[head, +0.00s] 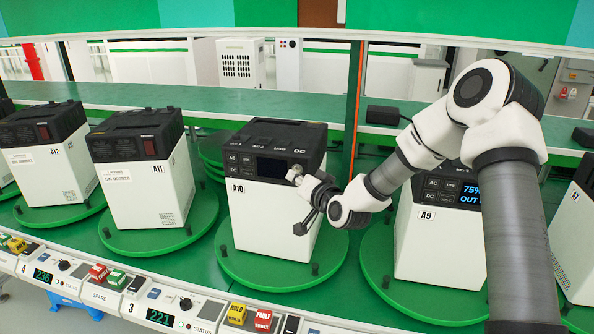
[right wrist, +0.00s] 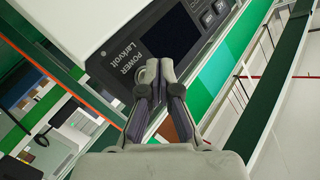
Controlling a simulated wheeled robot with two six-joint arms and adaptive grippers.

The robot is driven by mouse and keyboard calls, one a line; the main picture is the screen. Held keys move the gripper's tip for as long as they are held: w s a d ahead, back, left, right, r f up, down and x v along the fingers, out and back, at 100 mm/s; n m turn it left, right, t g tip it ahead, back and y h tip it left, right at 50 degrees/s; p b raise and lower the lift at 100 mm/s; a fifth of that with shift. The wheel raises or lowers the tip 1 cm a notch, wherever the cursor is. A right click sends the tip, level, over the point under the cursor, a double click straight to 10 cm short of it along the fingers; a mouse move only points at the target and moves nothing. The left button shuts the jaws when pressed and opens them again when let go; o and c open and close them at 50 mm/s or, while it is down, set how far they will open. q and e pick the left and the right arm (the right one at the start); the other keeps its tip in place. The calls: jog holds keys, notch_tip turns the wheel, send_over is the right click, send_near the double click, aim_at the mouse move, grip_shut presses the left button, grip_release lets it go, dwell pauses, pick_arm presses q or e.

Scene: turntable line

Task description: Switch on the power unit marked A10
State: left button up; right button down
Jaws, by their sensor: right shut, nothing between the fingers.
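The power unit marked A10 (head: 265,215) is a white box with a black top panel, upright on a green round turntable. Its screen (head: 271,168) is dark; in the right wrist view the screen (right wrist: 172,38) is dark too. My right gripper (head: 294,173) is shut and empty, at the lower right of A10's front panel. In the right wrist view its fingertips (right wrist: 156,70) are beside the round power button (right wrist: 141,76), under the word POWER, and partly cover it. I cannot tell whether they touch it. My left gripper is not in view.
Unit A9 (head: 425,245), right of A10, has a lit screen reading 75% and OUT; my right arm passes in front of it. Units A11 (head: 140,195) and A12 (head: 50,170) stand to the left, turned away. A control rail (head: 130,305) with buttons runs along the front.

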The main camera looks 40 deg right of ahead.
jog(key=shift+w+d, duration=0.1)
jog(key=shift+w+d, duration=0.2)
jog(key=shift+d, duration=0.05)
jog(key=shift+w+d, duration=0.2)
jog(key=shift+d, duration=0.05)
dwell(0.9)
jog(key=shift+s+a, duration=0.1)
jog(key=shift+a, duration=0.05)
jog(key=shift+s+a, duration=0.4)
jog(key=shift+a, duration=0.05)
jog(key=s+a+b, duration=0.1)
jog(key=s+a, duration=0.2)
jog(key=shift+s+a, duration=0.1)
jog(key=shift+a, duration=0.3)
dwell(0.8)
